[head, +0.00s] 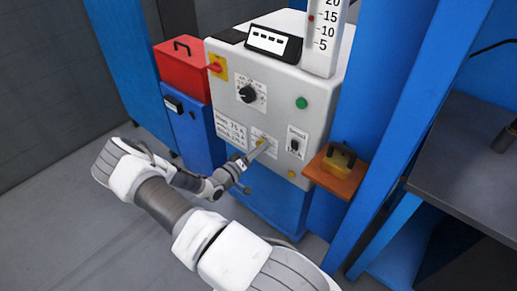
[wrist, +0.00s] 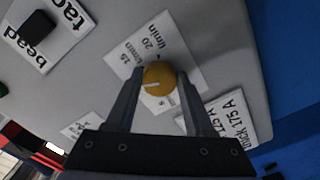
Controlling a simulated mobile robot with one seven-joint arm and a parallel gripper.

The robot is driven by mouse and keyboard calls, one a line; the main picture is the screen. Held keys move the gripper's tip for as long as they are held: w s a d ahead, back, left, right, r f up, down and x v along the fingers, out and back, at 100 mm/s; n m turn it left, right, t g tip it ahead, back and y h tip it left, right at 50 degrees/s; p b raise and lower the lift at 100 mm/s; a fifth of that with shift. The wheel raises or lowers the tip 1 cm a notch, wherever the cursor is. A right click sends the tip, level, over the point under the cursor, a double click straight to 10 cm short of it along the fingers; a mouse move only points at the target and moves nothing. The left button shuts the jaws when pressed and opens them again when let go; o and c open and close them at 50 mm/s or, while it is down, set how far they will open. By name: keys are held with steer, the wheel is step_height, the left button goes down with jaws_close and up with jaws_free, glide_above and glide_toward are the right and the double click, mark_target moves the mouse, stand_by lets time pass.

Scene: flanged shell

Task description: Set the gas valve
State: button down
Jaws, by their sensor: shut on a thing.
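The gas valve is a round yellow knob (wrist: 158,74) on a white label (wrist: 135,48) that reads 15, 20 and l/min. A pale line shows on the knob's face, toward its lower left in the wrist view. My gripper (wrist: 158,88) is shut on the knob, with one finger on each side of it. In the head view my gripper (head: 256,148) reaches the lower middle of the light grey machine panel (head: 283,100). The knob is mostly hidden there by the fingers. The lower part of the label is partly covered by the knob and fingers.
A black dial (head: 247,94) sits above the gripper and a black switch (head: 294,145) to its right. A plate with amp values (head: 230,130) is at left. An orange shelf (head: 333,178) with a yellow object juts out at right. A blue post stands beside the machine.

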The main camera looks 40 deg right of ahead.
steer(key=m+p, duration=0.1)
steer(key=m, duration=0.6)
steer(key=shift+w, duration=0.15)
stand_by(0.4)
steer(key=shift+c, duration=1.4)
jaws_free()
steer(key=s+a+p, duration=0.1)
steer(key=a+p, duration=0.1)
steer(key=a, duration=1.5)
steer(key=shift+s+a, duration=0.25)
